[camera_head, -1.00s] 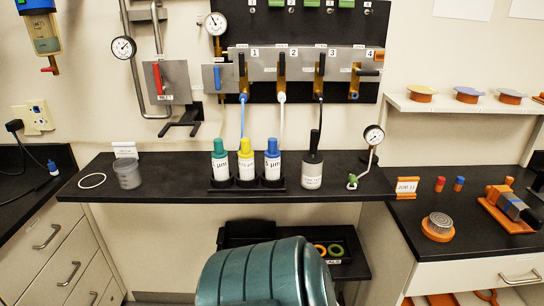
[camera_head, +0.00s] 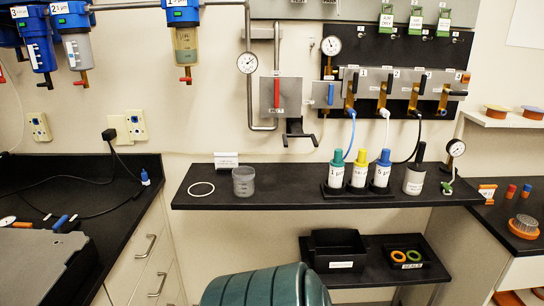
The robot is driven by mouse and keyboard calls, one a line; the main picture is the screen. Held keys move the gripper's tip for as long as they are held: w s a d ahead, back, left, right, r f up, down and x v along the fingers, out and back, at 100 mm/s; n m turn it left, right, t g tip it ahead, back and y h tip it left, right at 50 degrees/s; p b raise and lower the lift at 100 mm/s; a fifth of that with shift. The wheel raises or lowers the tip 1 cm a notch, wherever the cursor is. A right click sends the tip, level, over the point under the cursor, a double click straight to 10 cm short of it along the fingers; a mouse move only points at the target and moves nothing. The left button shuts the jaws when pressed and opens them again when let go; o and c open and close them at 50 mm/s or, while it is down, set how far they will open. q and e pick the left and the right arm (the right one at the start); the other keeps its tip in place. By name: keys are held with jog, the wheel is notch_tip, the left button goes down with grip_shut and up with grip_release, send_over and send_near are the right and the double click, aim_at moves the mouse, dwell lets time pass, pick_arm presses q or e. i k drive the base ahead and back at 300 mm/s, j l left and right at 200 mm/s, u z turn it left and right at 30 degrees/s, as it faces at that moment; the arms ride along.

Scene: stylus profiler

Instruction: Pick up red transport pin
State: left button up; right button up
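Neither of my grippers is in view.
A black wall shelf (camera_head: 290,198) holds a grey cup (camera_head: 243,181), several labelled bottles and a small gauge (camera_head: 455,149). A lower shelf carries a black bin (camera_head: 337,251) and rings. An orange-based round part (camera_head: 524,226) is near the red peg.

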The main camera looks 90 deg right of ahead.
aim_at(512, 188)
jog(key=i+z, duration=0.1)
jog(key=z, duration=4.25)
jog(key=i+l+u, duration=0.2)
jog(key=l, duration=0.45)
jog(key=i+l+u, duration=0.2)
jog(key=l, duration=0.5)
jog(key=i+l+u, duration=0.25)
jog(key=l, duration=0.5)
jog(key=i+l+u, duration=0.2)
jog(key=l, duration=0.55)
jog(key=l+u, duration=0.2)
jog(key=l, duration=0.6)
